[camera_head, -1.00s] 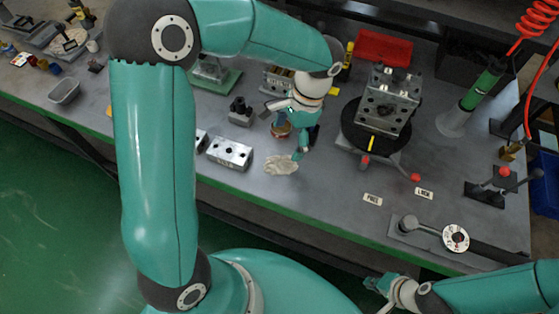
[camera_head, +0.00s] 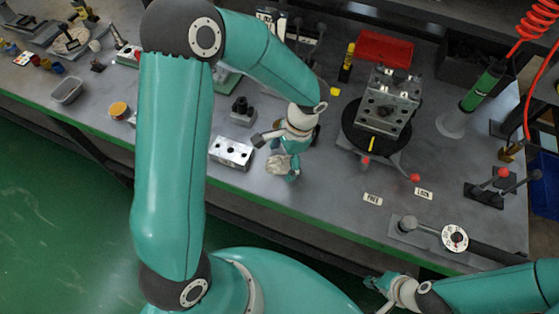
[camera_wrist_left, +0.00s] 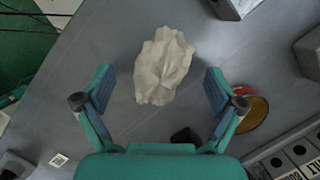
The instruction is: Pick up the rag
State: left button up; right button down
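The rag (camera_head: 279,164) is a crumpled off-white cloth lying on the grey bench, partly hidden by my left gripper in the head view. It also shows whole in the left wrist view (camera_wrist_left: 164,66), ahead of and between the fingers. My left gripper (camera_head: 279,158) is above the rag, with its fingers spread wide; it also shows in the left wrist view (camera_wrist_left: 159,90). Nothing is between its pads that I can see held. My right gripper (camera_head: 377,291) is low at the front, apart from the bench; its fingers are too small to judge.
A metal valve block (camera_head: 231,152) lies left of the rag. A larger block (camera_head: 386,100) stands on a black round turntable to the right. A round tin (camera_wrist_left: 250,113) is beside the left gripper's right finger. Bare bench (camera_head: 325,185) lies right of the rag.

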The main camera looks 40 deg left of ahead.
aim_at(282, 159)
pick_arm(q)
jog(key=shift+r, duration=0.15)
jog(key=c, duration=1.3)
notch_tip(282, 159, up, 20)
jog(key=shift+f, duration=0.1)
jog(key=o, duration=0.6)
grip_shut()
